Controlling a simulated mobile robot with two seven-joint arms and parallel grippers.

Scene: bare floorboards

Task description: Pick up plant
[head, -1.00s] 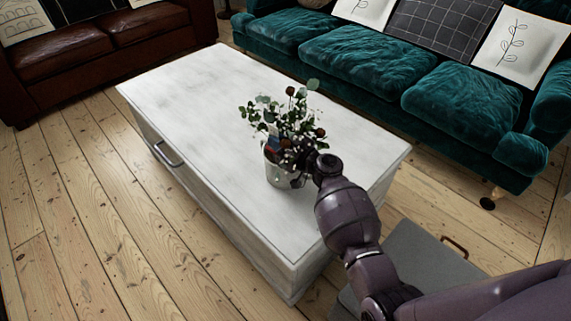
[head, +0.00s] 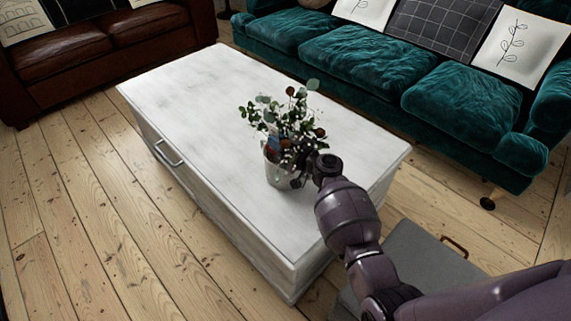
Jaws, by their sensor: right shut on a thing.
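The plant (head: 283,118) has green leaves and dark round heads in a pale grey pot (head: 275,172). It is upright at the white coffee table (head: 190,95), toward its right half. I cannot tell whether the pot touches the tabletop. My right gripper (head: 297,170) comes in from the right and is shut on the plant at the right side of the pot. Leaves and my own wrist partly hide its fingers. My left gripper is not in view.
A teal sofa (head: 350,62) stands behind the table, and a brown leather sofa (head: 120,38) stands at the upper left. A grey box with a handle (head: 415,262) is on the floor at the lower right. The table's left part is clear.

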